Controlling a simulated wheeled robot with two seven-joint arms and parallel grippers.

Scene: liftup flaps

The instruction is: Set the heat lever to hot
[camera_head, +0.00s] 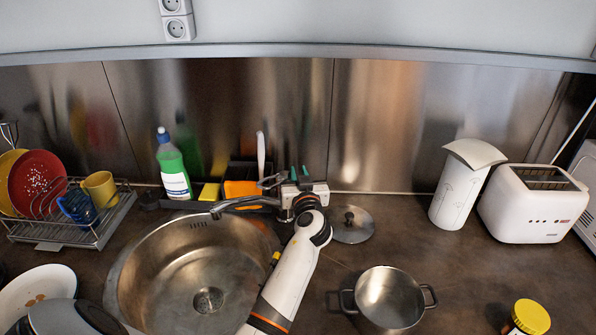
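The metal faucet (240,202) stands behind the sink, its spout reaching left over the basin. A small grey metal piece (271,182), which looks like its lever, shows just left of my gripper. My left arm rises from the bottom middle, and its gripper (299,173) is at the back of the counter, just right of the faucet. My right gripper is not in view.
The round sink (140,285) lies left of my arm. Behind it stand a green bottle (173,168) and an orange sponge (240,189). A lid (352,226) and a pot (389,298) are right of my arm. A dish rack (100,232) is at left, a toaster (532,205) at right.

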